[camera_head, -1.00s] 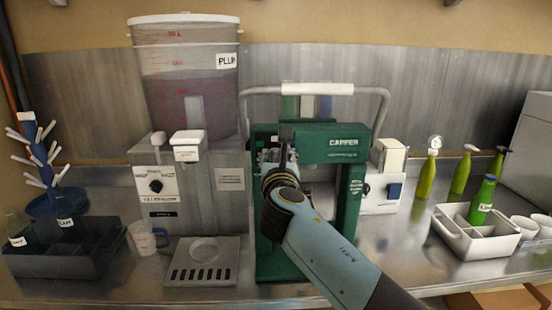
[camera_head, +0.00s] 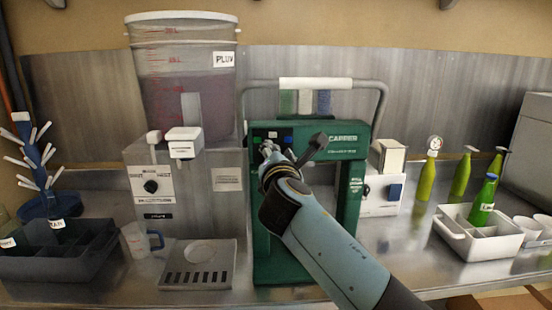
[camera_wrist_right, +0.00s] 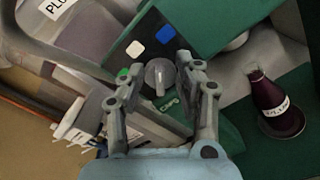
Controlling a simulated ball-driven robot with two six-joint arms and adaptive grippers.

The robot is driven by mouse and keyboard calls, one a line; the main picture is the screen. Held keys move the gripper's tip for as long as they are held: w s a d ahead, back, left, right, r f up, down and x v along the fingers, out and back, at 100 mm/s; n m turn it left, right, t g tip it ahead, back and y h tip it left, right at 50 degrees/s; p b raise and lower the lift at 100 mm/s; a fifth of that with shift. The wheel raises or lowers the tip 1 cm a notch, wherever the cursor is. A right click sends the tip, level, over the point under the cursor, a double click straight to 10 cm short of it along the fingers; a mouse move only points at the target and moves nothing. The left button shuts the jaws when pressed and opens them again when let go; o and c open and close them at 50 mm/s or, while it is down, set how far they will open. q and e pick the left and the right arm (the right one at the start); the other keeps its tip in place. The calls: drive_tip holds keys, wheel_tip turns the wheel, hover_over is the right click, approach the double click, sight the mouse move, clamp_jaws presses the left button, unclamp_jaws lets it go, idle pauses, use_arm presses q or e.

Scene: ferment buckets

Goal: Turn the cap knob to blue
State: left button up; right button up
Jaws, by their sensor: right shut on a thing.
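The green capper (camera_head: 345,142) stands mid-bench with a dark panel on its upper left. The grey cap knob (camera_wrist_right: 158,76) sits on that panel, and green (camera_wrist_right: 122,73), white (camera_wrist_right: 134,49) and blue (camera_wrist_right: 165,34) marks lie around it in the right wrist view. My right gripper (camera_wrist_right: 155,86) is at the panel with its fingers on either side of the knob, shut on it. I cannot tell clearly which mark the knob points to. In the head view the right gripper (camera_head: 269,148) hides the knob. My left gripper is not in view.
A filler (camera_head: 185,180) with a large bucket (camera_head: 180,75) stands left of the capper. A dark crate (camera_head: 60,262) and a measuring jug (camera_head: 137,240) are further left. A white crate (camera_head: 480,240) with a green bottle is right. A dark bottle (camera_wrist_right: 275,105) shows in the wrist view.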

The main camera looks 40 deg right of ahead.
drive_tip(key=shift+m, duration=0.3)
drive_tip(key=o, duration=1)
drive_tip(key=shift+o, duration=0.2)
drive_tip(key=v, duration=0.7)
drive_tip(key=shift+s, duration=0.2)
